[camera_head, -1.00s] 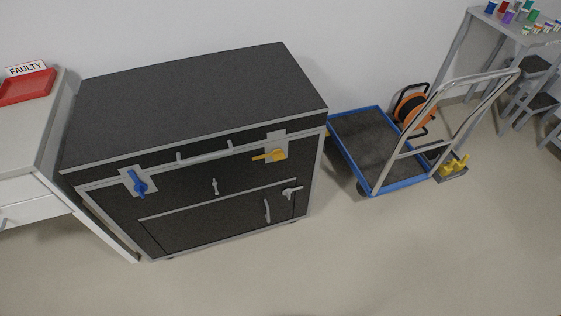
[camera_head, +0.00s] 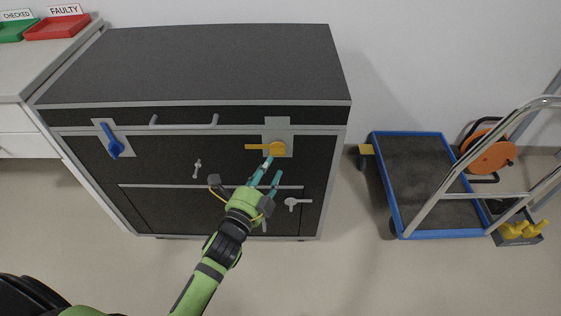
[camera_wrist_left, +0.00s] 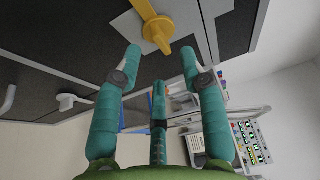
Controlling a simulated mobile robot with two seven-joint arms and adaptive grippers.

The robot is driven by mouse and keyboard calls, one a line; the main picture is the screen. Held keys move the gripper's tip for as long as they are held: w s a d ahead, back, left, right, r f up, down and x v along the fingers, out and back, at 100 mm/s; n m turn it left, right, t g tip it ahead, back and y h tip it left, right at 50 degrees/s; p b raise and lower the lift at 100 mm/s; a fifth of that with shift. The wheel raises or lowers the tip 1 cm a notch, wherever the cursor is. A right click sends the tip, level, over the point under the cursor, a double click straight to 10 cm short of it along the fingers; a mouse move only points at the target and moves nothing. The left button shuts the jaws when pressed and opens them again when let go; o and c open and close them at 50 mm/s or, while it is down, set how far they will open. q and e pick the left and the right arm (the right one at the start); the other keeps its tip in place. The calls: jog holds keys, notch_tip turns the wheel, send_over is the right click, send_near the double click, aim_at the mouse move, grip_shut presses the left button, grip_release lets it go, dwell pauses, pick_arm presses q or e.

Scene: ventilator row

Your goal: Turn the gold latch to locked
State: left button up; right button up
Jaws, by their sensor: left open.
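The gold latch (camera_head: 268,148) sits on a grey plate (camera_head: 285,127) at the upper right of the dark cabinet's front. Its handle points left and lies level in the head view. My left gripper (camera_head: 269,173) is just below the latch, with its teal fingers pointing up at it. In the left wrist view the gold latch (camera_wrist_left: 156,28) is ahead of the open fingers (camera_wrist_left: 161,55), near the top edge. The fingers look apart from the latch, with nothing between them. My right gripper is not in view.
A blue latch (camera_head: 113,146) is at the cabinet's upper left. A grey bar handle (camera_head: 184,122) and small grey handles (camera_head: 197,168) (camera_head: 297,203) are on the front. A blue-edged trolley (camera_head: 447,233) stands to the right. The floor before the cabinet is clear.

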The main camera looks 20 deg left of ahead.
pick_arm(q)
jog(key=shift+w+d, duration=0.15)
jog(key=shift+w, duration=1)
jog(key=shift+w+d, duration=0.15)
jog(key=shift+w, duration=1)
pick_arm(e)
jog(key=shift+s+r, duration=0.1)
pick_arm(q)
grip_shut()
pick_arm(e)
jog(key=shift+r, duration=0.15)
